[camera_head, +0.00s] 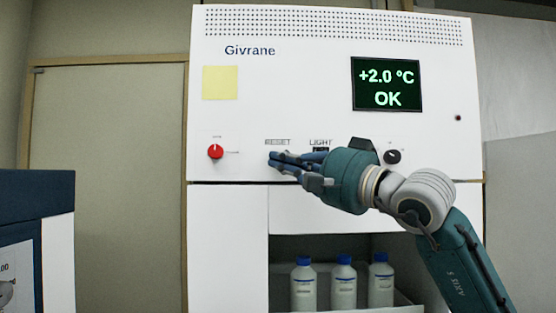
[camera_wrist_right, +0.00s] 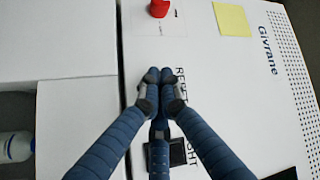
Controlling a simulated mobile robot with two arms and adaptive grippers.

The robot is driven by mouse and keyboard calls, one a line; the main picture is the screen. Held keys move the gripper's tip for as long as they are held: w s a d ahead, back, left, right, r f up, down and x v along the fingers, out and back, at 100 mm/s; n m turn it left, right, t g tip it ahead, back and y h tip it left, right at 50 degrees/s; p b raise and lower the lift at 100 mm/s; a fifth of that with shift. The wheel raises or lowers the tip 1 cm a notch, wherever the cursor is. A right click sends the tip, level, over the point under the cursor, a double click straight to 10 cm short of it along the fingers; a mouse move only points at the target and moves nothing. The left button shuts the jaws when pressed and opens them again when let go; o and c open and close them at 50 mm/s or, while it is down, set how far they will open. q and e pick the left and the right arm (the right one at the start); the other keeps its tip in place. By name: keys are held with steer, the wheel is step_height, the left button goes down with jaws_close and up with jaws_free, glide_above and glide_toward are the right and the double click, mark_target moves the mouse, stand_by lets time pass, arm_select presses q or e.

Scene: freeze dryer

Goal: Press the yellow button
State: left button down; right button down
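My right gripper (camera_head: 275,160) comes in from the right and has its fingertips at the white front panel, just below the RESET label (camera_head: 277,142). In the right wrist view, the blue fingers of this gripper (camera_wrist_right: 160,76) come together at their tips, with nothing seen between them. The tips lie over or very near the panel beside the RESET lettering (camera_wrist_right: 179,84); I cannot tell whether they touch it. No yellow button shows; the spot below RESET is hidden by the fingers. A flat yellow square (camera_head: 220,82) like a paper note is on the panel's upper left. My left gripper is not in view.
A red knob (camera_head: 215,152) is left of the fingers. The LIGHT label (camera_head: 320,142) and a black knob (camera_head: 392,157) are to the right. A display (camera_head: 387,84) reads +2.0 °C OK. Blue-capped bottles (camera_head: 343,284) stand in the open compartment below.

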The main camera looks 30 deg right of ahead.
steer(key=shift+s+a, duration=0.35)
steer(key=shift+s, duration=0.25)
steer(key=s+a, duration=0.1)
steer(key=s, duration=0.2)
steer(key=s+a, duration=0.1)
steer(key=shift+s+a, duration=0.15)
steer(key=shift+a, duration=0.15)
stand_by(0.9)
